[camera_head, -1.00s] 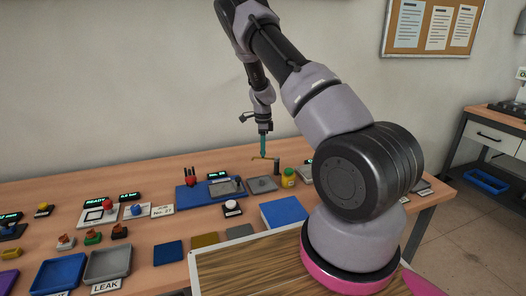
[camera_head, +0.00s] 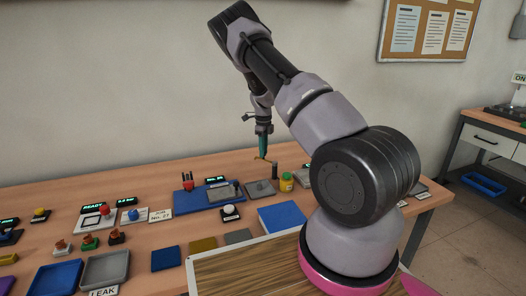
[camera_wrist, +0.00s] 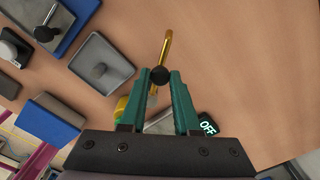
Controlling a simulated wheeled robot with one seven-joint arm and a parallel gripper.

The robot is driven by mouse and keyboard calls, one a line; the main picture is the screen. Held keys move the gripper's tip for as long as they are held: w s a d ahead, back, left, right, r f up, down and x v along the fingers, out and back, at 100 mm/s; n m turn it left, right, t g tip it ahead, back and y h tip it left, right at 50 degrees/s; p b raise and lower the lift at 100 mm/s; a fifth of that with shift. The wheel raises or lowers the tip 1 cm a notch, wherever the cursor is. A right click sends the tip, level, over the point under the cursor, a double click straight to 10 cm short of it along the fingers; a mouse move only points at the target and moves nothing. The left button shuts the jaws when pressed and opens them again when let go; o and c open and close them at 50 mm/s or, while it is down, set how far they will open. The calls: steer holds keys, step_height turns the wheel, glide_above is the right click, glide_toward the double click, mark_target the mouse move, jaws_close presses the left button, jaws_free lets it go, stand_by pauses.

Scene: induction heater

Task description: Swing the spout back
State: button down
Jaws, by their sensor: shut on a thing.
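The spout (camera_head: 267,160) is a thin brass-coloured tube above the bench, beside a short dark post (camera_head: 274,171). In the wrist view the brass tube (camera_wrist: 166,48) runs up from a round black knob (camera_wrist: 159,76). My gripper (camera_head: 262,154) has teal fingers pointing down at the spout. In the wrist view my gripper (camera_wrist: 160,77) is shut on the black knob, with one fingertip on each side of it. The spout's far joint is hidden in the wrist view.
A grey square plate with a peg (camera_wrist: 100,62) lies close left of the spout in the wrist view. A blue block (camera_head: 282,216) lies in front. Bare bench lies right of the spout in the wrist view.

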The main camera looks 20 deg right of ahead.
steer(key=shift+w+r, duration=0.1)
steer(key=c, duration=0.6)
jaws_free()
steer(key=shift+c, duration=0.2)
step_height(320, 180, up, 11)
